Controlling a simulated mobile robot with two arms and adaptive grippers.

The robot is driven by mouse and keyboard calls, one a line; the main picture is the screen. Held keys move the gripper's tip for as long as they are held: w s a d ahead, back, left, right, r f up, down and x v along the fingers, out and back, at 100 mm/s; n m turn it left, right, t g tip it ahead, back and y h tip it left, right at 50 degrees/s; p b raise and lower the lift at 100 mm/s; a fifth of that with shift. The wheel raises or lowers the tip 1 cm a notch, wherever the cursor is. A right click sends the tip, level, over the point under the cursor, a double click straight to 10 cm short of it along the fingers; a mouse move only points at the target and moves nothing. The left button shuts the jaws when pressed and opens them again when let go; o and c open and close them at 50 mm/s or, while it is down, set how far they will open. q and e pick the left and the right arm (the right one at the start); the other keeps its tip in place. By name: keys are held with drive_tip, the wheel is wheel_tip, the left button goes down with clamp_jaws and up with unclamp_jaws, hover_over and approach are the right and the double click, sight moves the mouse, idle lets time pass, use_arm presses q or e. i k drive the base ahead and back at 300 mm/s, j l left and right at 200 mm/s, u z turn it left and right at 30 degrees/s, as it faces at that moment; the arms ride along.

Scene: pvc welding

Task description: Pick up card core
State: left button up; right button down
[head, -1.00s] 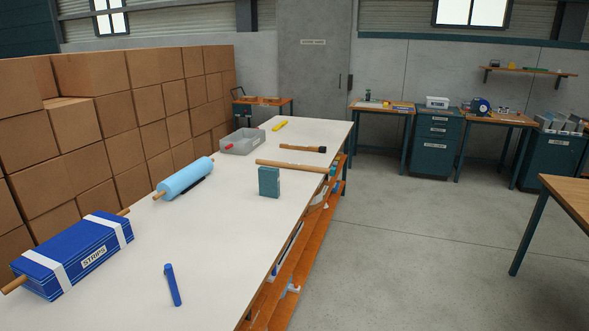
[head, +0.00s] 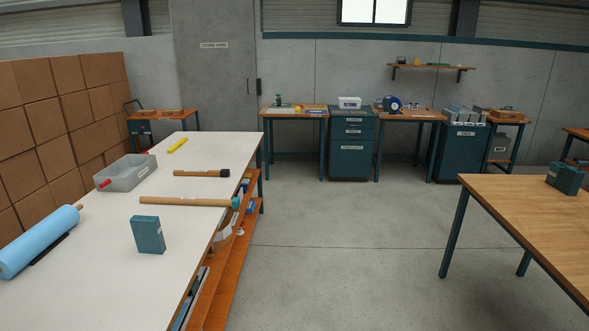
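A long tan tube or rod (head: 185,201) with a teal right end lies across the white-topped table (head: 110,290). Behind it lies a shorter tan rod (head: 192,173) with a dark right end. A light blue roll (head: 38,242) lies at the left edge of the view, with a brown core end (head: 78,207) sticking out of its far end. I cannot tell for sure which of these is the card core. Neither of my grippers is in view.
A teal box (head: 148,235) stands on the white table, with a grey bin (head: 125,173) and a yellow item (head: 177,145) further back. Stacked cartons (head: 60,130) line the left. A wooden table (head: 530,215) stands right. The floor between (head: 340,265) is clear.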

sight(234, 204)
drive_tip(key=i+l, duration=0.1)
drive_tip(key=i, duration=0.75)
drive_tip(key=i+l+u, duration=0.1)
drive_tip(key=i, duration=0.75)
